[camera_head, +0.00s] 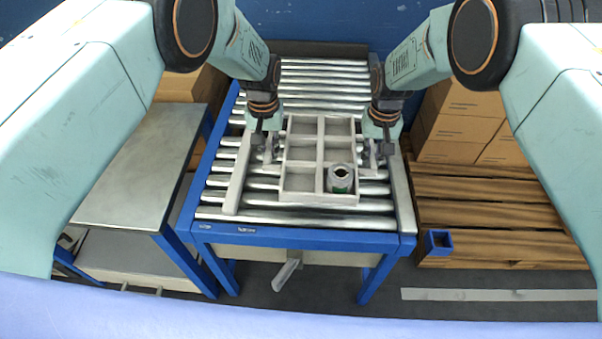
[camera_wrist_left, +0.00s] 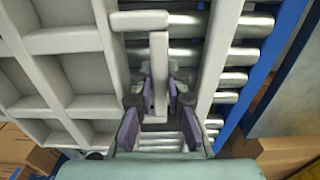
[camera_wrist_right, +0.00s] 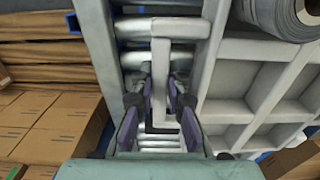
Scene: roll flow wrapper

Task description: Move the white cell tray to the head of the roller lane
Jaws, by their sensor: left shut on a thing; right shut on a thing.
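The white cell tray (camera_head: 320,140) is on or just above the roller lane (camera_head: 300,212), its divided cells facing up; I cannot tell whether it touches the rollers. A dark can-like roll with a green band (camera_head: 340,179) stands in its near right cell. My left gripper (camera_head: 265,152) is shut on the tray's left handle (camera_wrist_left: 159,75), and my right gripper (camera_head: 380,152) is shut on its right handle (camera_wrist_right: 160,85). The tray's cells also show in the left wrist view (camera_wrist_left: 62,40) and in the right wrist view (camera_wrist_right: 260,48).
Pale guide rails (camera_head: 237,175) run along both sides of the lane, inside a blue frame (camera_head: 300,238). A grey-topped side table (camera_head: 140,165) stands to the left. Cardboard boxes (camera_head: 460,120) and a wooden pallet (camera_head: 500,205) are to the right. Bare rollers lie beyond and in front of the tray.

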